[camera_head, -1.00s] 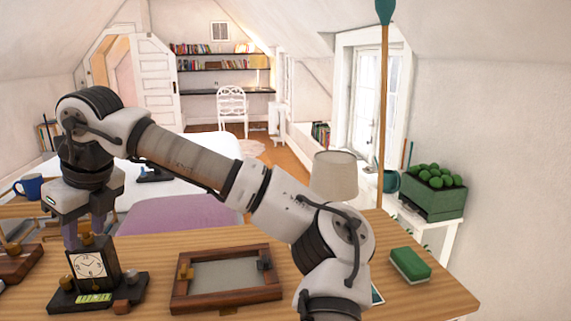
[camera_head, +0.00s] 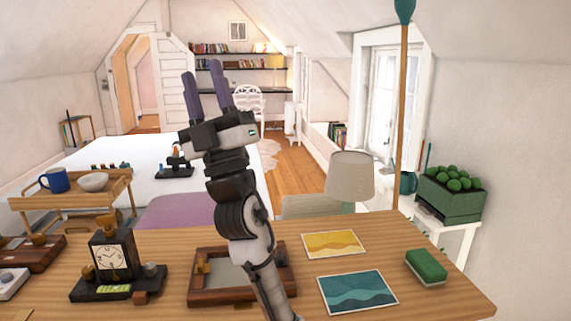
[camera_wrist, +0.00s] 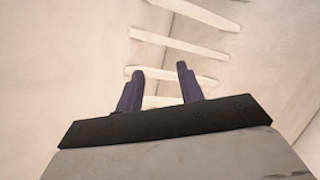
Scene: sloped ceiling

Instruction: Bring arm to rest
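My arm stands raised over the wooden desk, in the middle of the head view. My gripper (camera_head: 202,68) is at its top, with its two purple fingers pointing up. The fingers are apart with nothing between them. In the wrist view my gripper (camera_wrist: 160,68) is also open and empty, facing a pale wall or ceiling with white slats (camera_wrist: 176,46). My gripper touches nothing. My forearm partly hides the wooden framed tray (camera_head: 225,296) on the desk (camera_head: 400,258).
A black clock (camera_head: 113,254) stands at the desk's left. Two pictures, one yellow (camera_head: 334,244) and one teal (camera_head: 358,292), lie right of my arm, near a green sponge (camera_head: 427,265). A lamp (camera_head: 350,177) stands behind the desk. A tall pole (camera_head: 400,110) rises at right.

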